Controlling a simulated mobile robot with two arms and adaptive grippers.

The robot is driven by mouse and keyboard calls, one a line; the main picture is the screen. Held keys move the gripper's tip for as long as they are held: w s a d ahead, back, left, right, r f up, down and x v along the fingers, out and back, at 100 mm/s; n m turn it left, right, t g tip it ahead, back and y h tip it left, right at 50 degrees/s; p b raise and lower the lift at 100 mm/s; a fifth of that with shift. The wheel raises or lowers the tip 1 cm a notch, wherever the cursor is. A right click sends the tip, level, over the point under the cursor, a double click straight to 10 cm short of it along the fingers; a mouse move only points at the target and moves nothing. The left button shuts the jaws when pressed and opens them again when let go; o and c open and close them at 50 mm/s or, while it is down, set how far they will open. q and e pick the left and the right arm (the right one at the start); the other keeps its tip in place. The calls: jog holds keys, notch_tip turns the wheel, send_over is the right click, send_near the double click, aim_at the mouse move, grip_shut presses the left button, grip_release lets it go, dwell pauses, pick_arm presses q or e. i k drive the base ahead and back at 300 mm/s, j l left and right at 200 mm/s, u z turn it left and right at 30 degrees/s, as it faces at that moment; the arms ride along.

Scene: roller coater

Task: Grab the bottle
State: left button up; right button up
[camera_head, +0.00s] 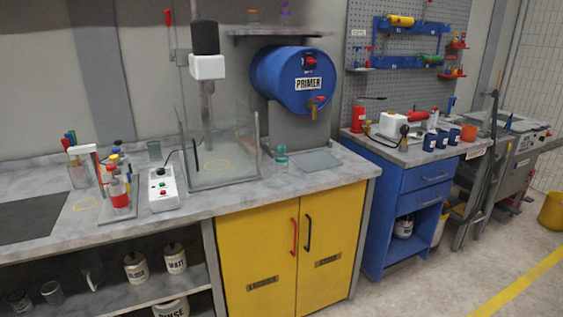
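A small clear bottle with a teal top (281,157) stands upright on the grey counter (235,198). It is just right of a clear glass-walled box (222,167) and in front of a blue barrel marked PRIMER (272,73). Neither of my grippers shows in the head view.
A grey plate (316,161) lies right of the bottle. Yellow cupboard doors (257,262) are below. Open floor (440,285) lies at the lower right.

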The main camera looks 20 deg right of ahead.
aim_at(282, 157)
jog(key=i+l+u, duration=0.2)
jog(key=l, duration=0.3)
jog(key=i+l+u, duration=0.15)
jog(key=l, duration=0.35)
jog(key=l+u, duration=0.2)
jog(key=l, duration=0.3)
jog(key=i+l+u, duration=0.2)
jog(key=l, duration=0.35)
jog(key=k, duration=0.1)
